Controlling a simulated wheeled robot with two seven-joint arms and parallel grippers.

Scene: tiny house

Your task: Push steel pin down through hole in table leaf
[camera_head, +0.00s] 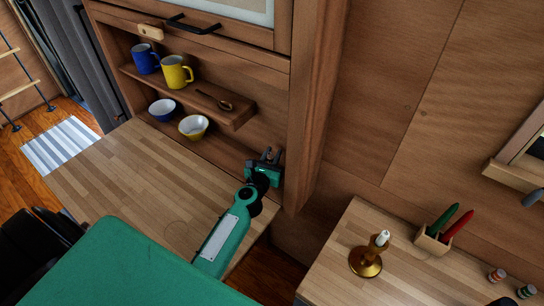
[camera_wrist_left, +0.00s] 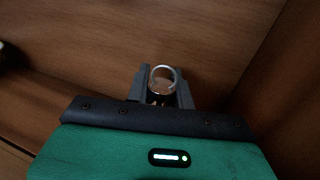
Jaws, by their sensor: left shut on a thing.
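The wooden table leaf (camera_head: 150,185) is a striped light-brown board below the shelf niche. My left gripper (camera_head: 270,157) is at its far right corner, close to the wooden cabinet wall. In the left wrist view, the steel pin (camera_wrist_left: 162,71) shows as a shiny ring between the two grey fingers of my left gripper (camera_wrist_left: 163,92), which is shut on it. The pin's lower part is hidden by the gripper. The hole in the leaf cannot be made out in either view. My right gripper is not in view.
Above the leaf, a shelf (camera_head: 235,113) holds a blue mug (camera_head: 145,60) and a yellow mug (camera_head: 175,72). An upright post (camera_head: 318,110) is close right of my gripper. A brass candlestick (camera_head: 366,262) stands on the right counter (camera_head: 335,240).

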